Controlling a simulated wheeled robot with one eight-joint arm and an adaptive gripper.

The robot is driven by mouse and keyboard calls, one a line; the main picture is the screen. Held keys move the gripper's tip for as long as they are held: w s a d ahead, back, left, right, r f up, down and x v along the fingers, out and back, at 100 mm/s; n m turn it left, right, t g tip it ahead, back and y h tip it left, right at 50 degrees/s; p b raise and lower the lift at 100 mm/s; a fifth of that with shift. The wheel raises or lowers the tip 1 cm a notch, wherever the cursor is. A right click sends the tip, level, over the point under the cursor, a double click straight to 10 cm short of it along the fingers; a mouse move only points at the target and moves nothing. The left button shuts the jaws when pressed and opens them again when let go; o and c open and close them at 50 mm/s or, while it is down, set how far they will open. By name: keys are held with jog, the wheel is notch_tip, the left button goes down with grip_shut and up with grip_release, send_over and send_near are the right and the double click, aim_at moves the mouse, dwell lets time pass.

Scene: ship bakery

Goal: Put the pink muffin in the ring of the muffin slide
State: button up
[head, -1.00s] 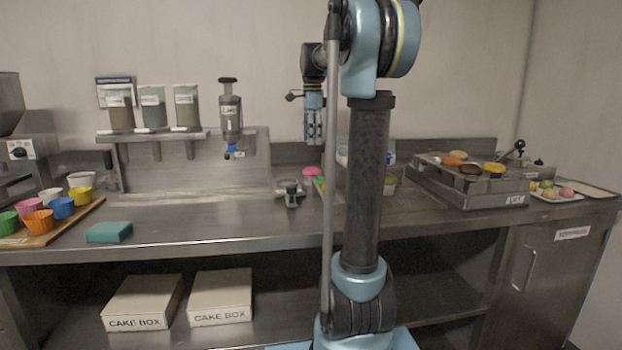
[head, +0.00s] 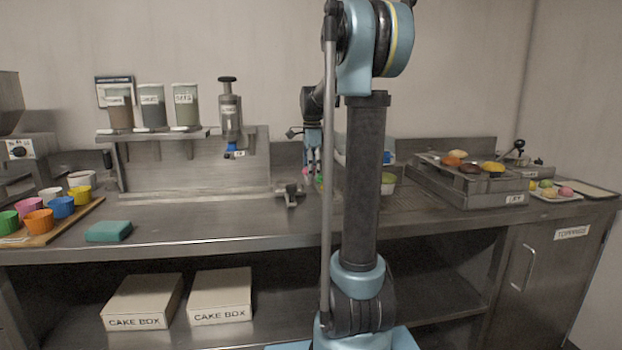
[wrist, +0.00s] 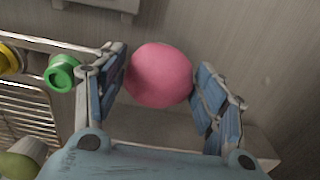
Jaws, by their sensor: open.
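The pink muffin (wrist: 158,75) shows its rounded pink top between my two blue-padded fingers in the wrist view. My gripper (wrist: 160,92) is open around it, with a small gap visible on the right side. In the head view my gripper (head: 313,172) is low over the back of the counter, and only a sliver of pink (head: 306,172) shows beside its fingers. A small grey metal fixture (head: 290,194) stands just left of it on the counter. I cannot tell whether this is the muffin slide, and no ring is clearly visible.
A teal block (head: 108,231) and muffin cups are at the left. The counter front is clear.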

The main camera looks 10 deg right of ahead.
jog(key=shift+f, duration=0.65)
jog(key=shift+c, duration=0.5)
jog(key=c, duration=0.5)
jog(key=shift+r, duration=0.15)
